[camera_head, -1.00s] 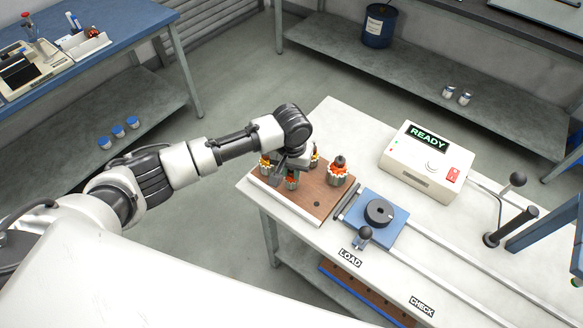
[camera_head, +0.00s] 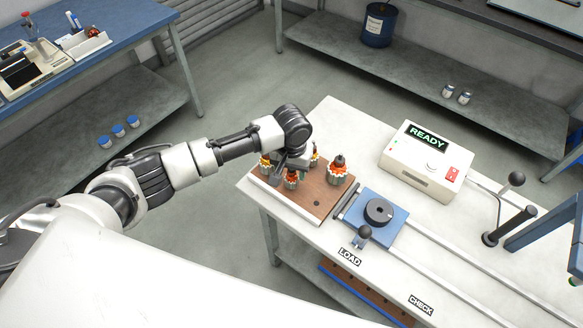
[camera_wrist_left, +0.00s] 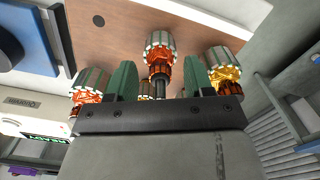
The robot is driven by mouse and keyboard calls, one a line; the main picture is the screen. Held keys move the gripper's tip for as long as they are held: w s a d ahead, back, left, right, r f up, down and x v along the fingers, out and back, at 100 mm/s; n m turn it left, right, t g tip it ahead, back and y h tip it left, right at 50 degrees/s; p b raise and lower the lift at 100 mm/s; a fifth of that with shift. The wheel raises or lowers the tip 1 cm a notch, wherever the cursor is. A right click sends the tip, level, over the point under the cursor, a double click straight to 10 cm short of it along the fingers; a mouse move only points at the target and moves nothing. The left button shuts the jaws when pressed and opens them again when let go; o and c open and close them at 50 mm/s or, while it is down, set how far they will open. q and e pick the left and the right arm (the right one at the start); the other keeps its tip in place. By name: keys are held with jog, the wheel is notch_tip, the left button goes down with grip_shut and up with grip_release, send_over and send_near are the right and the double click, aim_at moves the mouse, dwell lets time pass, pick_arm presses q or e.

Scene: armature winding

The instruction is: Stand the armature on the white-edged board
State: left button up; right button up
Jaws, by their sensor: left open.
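The brown board (camera_head: 325,197) with white edges lies at the left end of the white bench. Several armatures with orange or yellow windings stand on it: the near one (camera_head: 291,179), the right one (camera_head: 339,169), and a left one (camera_head: 265,166) partly behind my gripper. My left gripper (camera_head: 288,163) is low over the board, among them. In the left wrist view its green fingers are apart (camera_wrist_left: 160,84). An orange-wound armature (camera_wrist_left: 160,58) shows beyond the gap, with others outside each finger. Another, mostly hidden, shows low between the fingers. My right gripper is out of view.
A blue fixture (camera_head: 373,230) with a black hub stands right of the board, with rails running right. A READY box (camera_head: 426,163) is behind it. A bare dark hole (camera_head: 317,204) is in the board's near right part.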

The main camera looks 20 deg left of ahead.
pick_arm(q)
notch_tip(320, 180, up, 11)
jog(key=shift+f+b, duration=0.1)
jog(key=shift+b, duration=0.5)
